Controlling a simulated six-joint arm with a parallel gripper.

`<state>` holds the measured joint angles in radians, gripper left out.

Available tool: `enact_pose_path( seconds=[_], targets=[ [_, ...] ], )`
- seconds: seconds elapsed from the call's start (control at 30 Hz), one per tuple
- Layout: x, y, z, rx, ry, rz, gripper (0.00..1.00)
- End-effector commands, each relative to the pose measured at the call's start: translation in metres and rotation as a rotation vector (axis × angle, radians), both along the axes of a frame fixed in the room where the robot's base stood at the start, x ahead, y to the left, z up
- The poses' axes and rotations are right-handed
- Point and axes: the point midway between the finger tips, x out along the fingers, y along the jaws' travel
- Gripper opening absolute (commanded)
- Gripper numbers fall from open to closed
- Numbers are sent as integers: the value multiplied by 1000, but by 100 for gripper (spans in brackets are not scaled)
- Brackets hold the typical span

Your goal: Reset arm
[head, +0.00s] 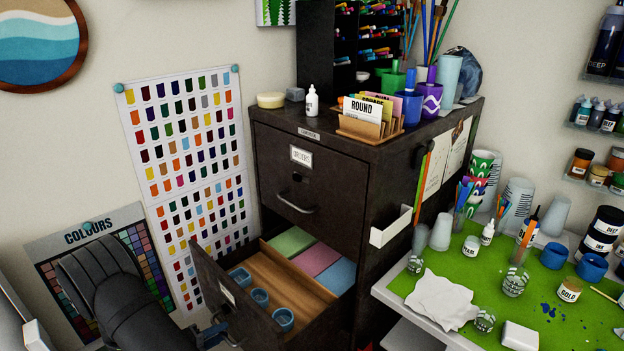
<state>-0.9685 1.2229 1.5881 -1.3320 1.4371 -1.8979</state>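My dark arm (110,295) reaches in at the lower left, in front of the colour charts. Its end runs down to the bottom edge, near the front of the open lower drawer (222,290). A small dark and blue shape (212,336) shows beside the drawer's handle area and may be part of my gripper. The fingers cannot be made out, nor whether they touch the drawer. The drawer is pulled out from the dark cabinet (335,190). It holds three blue cups (260,298) in a wooden insert and green, pink and blue stacks behind.
The upper drawer (310,182) is shut. Card holders, pots and a white bottle (312,100) stand on the cabinet. A bench with a green mat (455,265) at the right carries cups, jars and a crumpled cloth (440,298). A colour chart (190,150) hangs on the wall.

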Motion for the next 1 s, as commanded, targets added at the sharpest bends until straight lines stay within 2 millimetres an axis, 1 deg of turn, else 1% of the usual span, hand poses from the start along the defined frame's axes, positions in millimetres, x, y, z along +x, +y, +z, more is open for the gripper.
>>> enact_pose_path(
  seconds=[0.1, 0.23, 1.0],
  targets=[
    [7, -8, -2, -2, 0, -1, 26],
    [10, -11, -2, 0, 0, -1, 26],
    [11, -11, -2, 1, -1, 0, 26]
  ],
)
